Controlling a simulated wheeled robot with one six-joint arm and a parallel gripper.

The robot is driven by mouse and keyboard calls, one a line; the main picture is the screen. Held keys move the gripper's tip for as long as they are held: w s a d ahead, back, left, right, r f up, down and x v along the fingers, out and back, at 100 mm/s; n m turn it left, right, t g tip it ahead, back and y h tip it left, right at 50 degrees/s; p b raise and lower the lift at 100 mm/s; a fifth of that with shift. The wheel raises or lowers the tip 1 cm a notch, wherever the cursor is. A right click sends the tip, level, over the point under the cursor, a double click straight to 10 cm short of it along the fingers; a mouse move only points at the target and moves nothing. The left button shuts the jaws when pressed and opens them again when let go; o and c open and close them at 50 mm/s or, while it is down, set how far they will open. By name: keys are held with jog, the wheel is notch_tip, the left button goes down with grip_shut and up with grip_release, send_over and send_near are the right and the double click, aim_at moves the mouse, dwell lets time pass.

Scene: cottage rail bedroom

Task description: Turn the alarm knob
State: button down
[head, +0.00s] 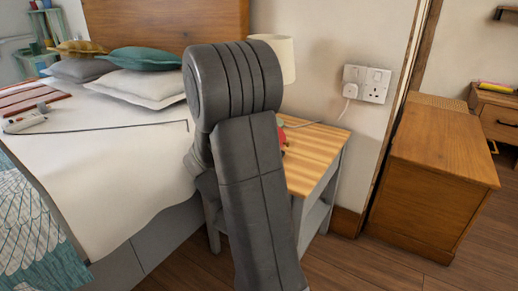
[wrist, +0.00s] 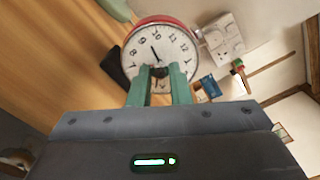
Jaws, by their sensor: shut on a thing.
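A red alarm clock (wrist: 162,45) with a white dial and black numerals fills the top middle of the wrist view. The fingers cover the lower part of the dial. In the head view, only a red sliver of the clock (head: 282,137) shows past my arm. My gripper is hidden behind the arm there.
The clock is on a wooden bedside table (head: 317,160) beside the bed (head: 100,140). A lamp with a cream shade (head: 284,58) stands behind my arm. A white wall socket (head: 368,83) is to the right. A wooden cabinet (head: 440,165) stands further right. Bare floor lies between.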

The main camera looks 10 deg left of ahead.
jog(key=c, duration=1.3)
grip_release()
jog(key=shift+c, duration=0.2)
jog(key=p+v, duration=0.3)
jog(key=v, duration=1.1)
jog(key=shift+w, duration=0.15)
jog(key=b+x, duration=0.3)
jog(key=x, duration=1)
jog(key=shift+w+d, duration=0.15)
jog(key=shift+w, duration=0.15)
jog(key=shift+s, duration=0.1)
